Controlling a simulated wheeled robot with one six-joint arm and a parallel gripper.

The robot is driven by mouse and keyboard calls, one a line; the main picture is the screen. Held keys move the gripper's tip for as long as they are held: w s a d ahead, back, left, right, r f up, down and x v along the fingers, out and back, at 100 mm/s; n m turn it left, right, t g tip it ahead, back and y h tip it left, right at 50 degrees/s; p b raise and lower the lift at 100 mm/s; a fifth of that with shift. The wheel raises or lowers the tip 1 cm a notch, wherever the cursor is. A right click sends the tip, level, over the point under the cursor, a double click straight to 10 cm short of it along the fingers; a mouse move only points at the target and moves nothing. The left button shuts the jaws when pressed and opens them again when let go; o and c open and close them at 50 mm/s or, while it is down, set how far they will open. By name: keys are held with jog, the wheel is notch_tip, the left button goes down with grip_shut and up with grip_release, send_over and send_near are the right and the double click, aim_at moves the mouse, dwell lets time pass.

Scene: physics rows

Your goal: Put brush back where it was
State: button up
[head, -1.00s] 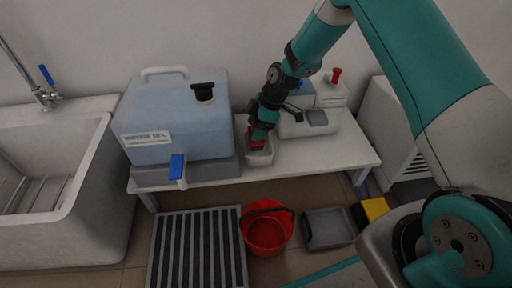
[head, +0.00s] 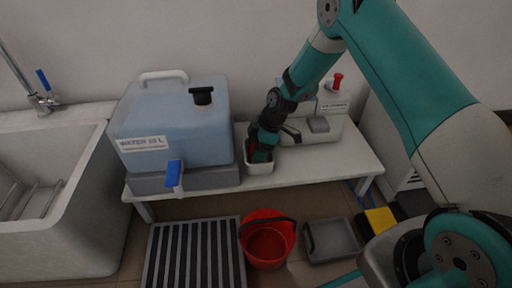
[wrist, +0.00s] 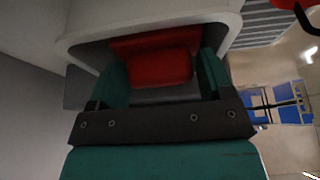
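The brush shows as a red block (wrist: 160,66) between the two teal fingers of my gripper (wrist: 163,75) in the wrist view. The fingers flank it closely and appear to be shut on it. Its bristles are hidden. In the head view my gripper (head: 261,146) points down into a small white open container (head: 259,168) on the white bench, with a little dark red showing at its tip. The container's pale rim (wrist: 75,40) surrounds the brush and fingers in the wrist view. I cannot tell whether the brush touches the container's bottom.
A large blue water tank (head: 170,120) stands close left of the container on the bench (head: 335,165). A white device (head: 318,125) stands behind and right. A red bucket (head: 267,243), a grey tray (head: 333,240) and a slatted grate (head: 194,255) lie on the floor below.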

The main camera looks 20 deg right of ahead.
jog(key=w+p+v, duration=0.1)
jog(key=p+v, duration=0.6)
jog(key=v, duration=0.5)
jog(key=s+a+r+m, duration=0.1)
jog(key=s+a+r, duration=0.2)
jog(key=r, duration=0.3)
jog(key=s+a+r+m, duration=0.1)
jog(key=s+a+r, duration=0.1)
jog(key=s+r, duration=0.35)
jog(key=s+a+r+m, duration=0.1)
jog(key=s+r+m, duration=0.1)
jog(key=s+r, duration=0.3)
jog(key=s+a+r+m, duration=0.2)
jog(key=s+r, duration=0.2)
jog(key=s, duration=0.7)
jog(key=s+a+r+m, duration=0.1)
jog(key=s+r+m, duration=0.1)
jog(key=s+r, duration=0.3)
jog(key=s, duration=0.2)
jog(key=shift+s+a+r+m+g, duration=0.25)
jog(key=shift+s+r+m+g, duration=0.05)
jog(key=shift+s+m+g, duration=0.1)
